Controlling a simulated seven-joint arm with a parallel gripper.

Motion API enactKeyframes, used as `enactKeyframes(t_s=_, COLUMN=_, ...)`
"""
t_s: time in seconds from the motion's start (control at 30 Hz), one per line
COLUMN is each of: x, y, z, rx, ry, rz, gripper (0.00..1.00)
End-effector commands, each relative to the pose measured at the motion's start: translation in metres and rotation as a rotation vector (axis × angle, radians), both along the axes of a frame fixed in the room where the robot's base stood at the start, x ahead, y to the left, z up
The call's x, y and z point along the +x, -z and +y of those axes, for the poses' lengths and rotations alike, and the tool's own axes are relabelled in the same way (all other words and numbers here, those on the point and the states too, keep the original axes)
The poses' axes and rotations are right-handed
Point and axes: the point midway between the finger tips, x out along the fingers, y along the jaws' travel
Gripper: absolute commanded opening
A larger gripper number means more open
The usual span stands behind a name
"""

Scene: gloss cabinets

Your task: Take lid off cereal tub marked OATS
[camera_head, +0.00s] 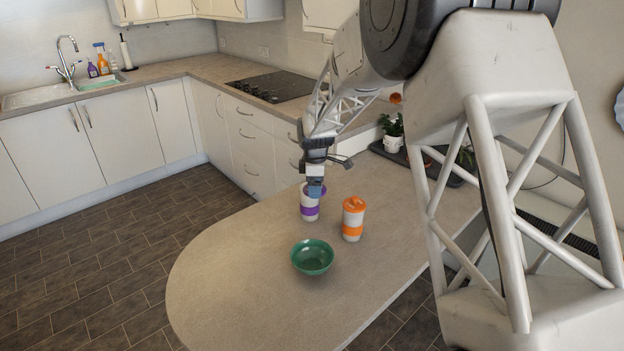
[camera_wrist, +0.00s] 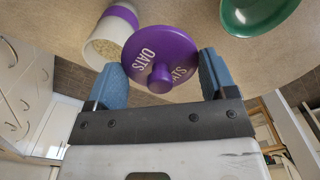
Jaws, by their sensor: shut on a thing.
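The purple round lid (camera_wrist: 178,45), lettered OATS, is held between the blue fingers of my gripper (camera_wrist: 162,76) in the wrist view, its knob facing the wrist. The white cereal tub with a purple band (camera_head: 309,211) stands on the counter. In the wrist view the tub (camera_wrist: 108,27) is uncovered at upper left, with pale contents inside, and the lid is apart from its mouth. In the head view my gripper (camera_head: 315,189) is just above and in front of the tub's top, hiding part of it and most of the lid.
A white tub with an orange lid and band (camera_head: 353,219) stands close to the right. A green bowl (camera_head: 312,257) sits in front. A potted plant (camera_head: 392,135) is farther back. The rounded counter end (camera_head: 225,285) at front left is clear.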

Motion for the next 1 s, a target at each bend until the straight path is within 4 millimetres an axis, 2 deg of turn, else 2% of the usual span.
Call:
enactKeyframes(t_s=0.2, x=-0.032, y=-0.004, z=-0.009, rx=0.0, ry=0.0, rz=-0.001, gripper=0.56)
enactKeyframes(t_s=0.5, x=-0.063, y=-0.006, z=-0.017, rx=0.0, ry=0.0, rz=0.0, gripper=0.56)
enactKeyframes(t_s=0.7, x=-0.072, y=-0.007, z=-0.019, rx=0.0, ry=0.0, rz=0.0, gripper=0.56)
enactKeyframes(t_s=1.0, x=-0.075, y=-0.007, z=-0.02, rx=0.0, ry=0.0, rz=-0.001, gripper=0.56)
